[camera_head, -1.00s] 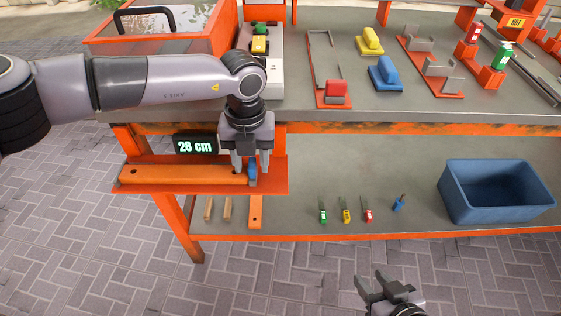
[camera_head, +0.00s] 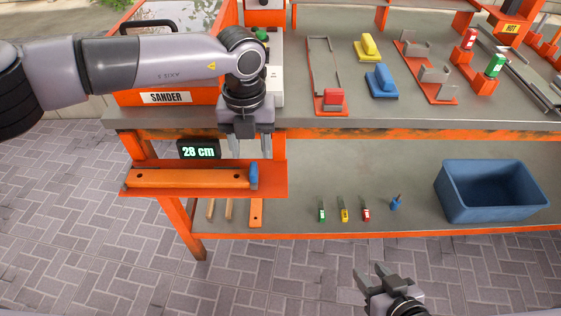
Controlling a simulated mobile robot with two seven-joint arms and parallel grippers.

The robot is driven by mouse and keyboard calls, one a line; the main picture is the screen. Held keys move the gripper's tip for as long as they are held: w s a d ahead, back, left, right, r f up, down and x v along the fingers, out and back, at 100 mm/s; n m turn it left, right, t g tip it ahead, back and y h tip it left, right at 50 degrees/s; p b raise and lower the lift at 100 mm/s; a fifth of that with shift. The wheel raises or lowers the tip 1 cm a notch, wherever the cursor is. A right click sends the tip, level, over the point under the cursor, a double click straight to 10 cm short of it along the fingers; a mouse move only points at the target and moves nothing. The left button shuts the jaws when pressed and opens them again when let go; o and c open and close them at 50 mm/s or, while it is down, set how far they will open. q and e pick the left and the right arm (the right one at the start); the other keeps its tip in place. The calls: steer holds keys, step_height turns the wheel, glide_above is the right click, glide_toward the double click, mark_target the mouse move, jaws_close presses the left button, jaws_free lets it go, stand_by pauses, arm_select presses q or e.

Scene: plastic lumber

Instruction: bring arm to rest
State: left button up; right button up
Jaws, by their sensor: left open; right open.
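My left arm comes in from the left, and its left gripper (camera_head: 244,146) points down, open and empty. It hangs in front of the bench's front edge, above the orange measuring ledge. On that ledge lies an orange bar (camera_head: 190,178) with a blue block (camera_head: 253,176) at its right end. The gripper appears apart from both. My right gripper (camera_head: 371,278) is open and empty at the bottom of the view, in front of the lower shelf, over the paved floor.
A display reading 28 cm (camera_head: 198,150) stands behind the bar. The bench top (camera_head: 310,112) holds blue (camera_head: 381,82) and yellow (camera_head: 367,47) tools and orange fixtures. A blue bin (camera_head: 490,190) and several small tools sit on the lower shelf (camera_head: 320,170). The floor is clear.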

arm_select(q)
steer(key=shift+r, duration=0.6)
arm_select(e)
steer(key=shift+r, duration=0.3)
arm_select(q)
steer(key=shift+f, duration=0.1)
